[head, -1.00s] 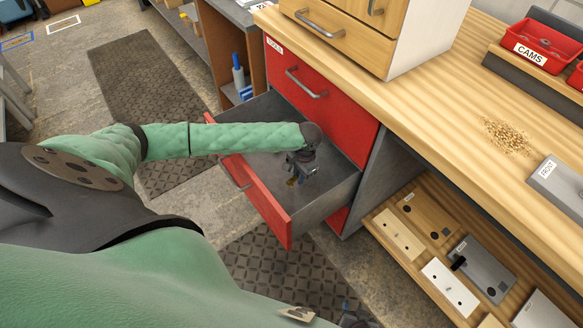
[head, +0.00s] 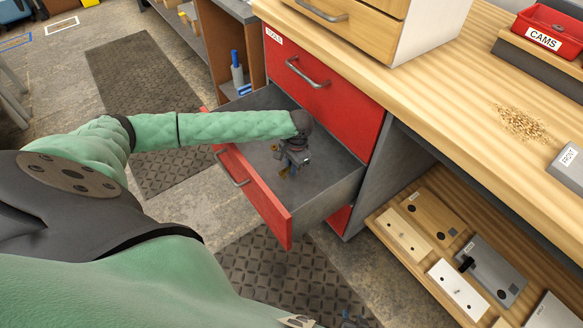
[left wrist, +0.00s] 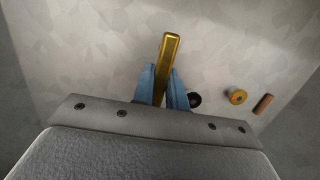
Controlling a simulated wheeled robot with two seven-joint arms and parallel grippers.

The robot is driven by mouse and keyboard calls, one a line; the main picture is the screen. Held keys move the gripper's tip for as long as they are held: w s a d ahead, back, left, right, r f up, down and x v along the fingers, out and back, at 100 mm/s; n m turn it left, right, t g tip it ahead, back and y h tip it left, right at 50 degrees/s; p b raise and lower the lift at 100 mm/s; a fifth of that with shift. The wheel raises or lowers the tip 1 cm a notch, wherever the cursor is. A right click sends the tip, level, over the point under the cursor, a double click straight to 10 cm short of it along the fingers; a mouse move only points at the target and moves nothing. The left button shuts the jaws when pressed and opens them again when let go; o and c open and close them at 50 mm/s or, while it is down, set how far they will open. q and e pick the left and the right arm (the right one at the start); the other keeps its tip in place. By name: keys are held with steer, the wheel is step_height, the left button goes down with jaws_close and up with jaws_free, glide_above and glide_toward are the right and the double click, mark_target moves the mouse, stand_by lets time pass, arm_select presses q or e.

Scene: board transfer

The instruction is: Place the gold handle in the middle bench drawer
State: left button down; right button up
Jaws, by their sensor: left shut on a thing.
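The gold handle (left wrist: 170,55) is a straight gold bar, held between the blue fingertips of my left gripper (left wrist: 165,85) in the left wrist view. In the head view my left gripper (head: 286,170) points down inside the open middle drawer (head: 262,198), which has a red front and grey inside. The handle is over the drawer floor (left wrist: 80,45); I cannot tell whether it touches. My right gripper (head: 352,319) shows only in part at the bottom edge of the head view, and its jaw state is unclear.
In the left wrist view a gold round piece (left wrist: 237,96), a copper cylinder (left wrist: 263,103) and a black round piece (left wrist: 194,99) lie beside the gripper. The closed red top drawer (head: 320,95) is above. A shelf with plates (head: 435,215) is at the right.

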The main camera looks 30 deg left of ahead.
arm_select(q)
steer(key=c, duration=1.4)
jaws_free()
steer(key=shift+f, duration=0.1)
steer(key=shift+r, duration=0.35)
steer(key=r, duration=0.4)
steer(key=w+r, duration=0.1)
steer(key=r, duration=0.1)
steer(key=shift+d+p, duration=0.25)
steer(key=shift+p, duration=0.15)
steer(key=shift+r, duration=0.45)
